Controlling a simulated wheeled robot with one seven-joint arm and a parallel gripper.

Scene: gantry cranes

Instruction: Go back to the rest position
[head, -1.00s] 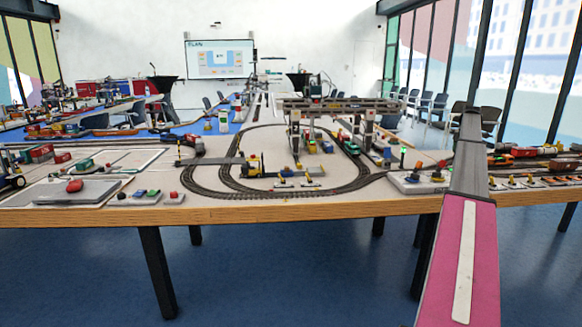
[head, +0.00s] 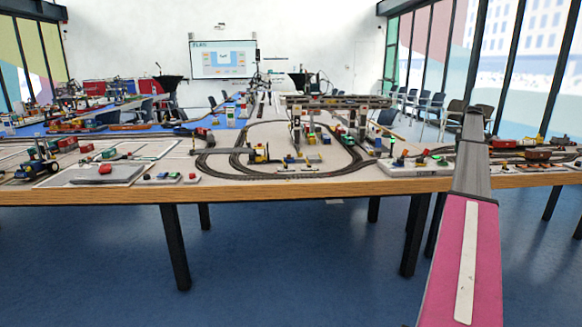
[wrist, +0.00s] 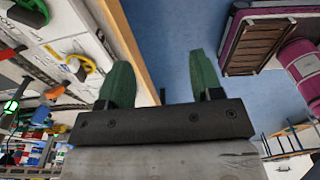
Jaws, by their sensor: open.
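My gripper (wrist: 162,85) shows in the wrist view with its two green fingers apart and nothing between them. Blue floor and the wooden table edge (wrist: 128,50) lie behind the fingers. The gripper itself cannot be made out in the head view. There, my pink arm link and grey link run up the right side, in front of the table edge. The table (head: 300,190) carries a model railway with an oval track (head: 240,170) and a gantry crane (head: 335,103).
A blue and grey toy vehicle (head: 38,165) and a grey pad with a red piece (head: 104,169) stand at the table's left. A control panel with coloured buttons (head: 412,164) is near the right front edge. Open blue floor (head: 300,260) lies before the table.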

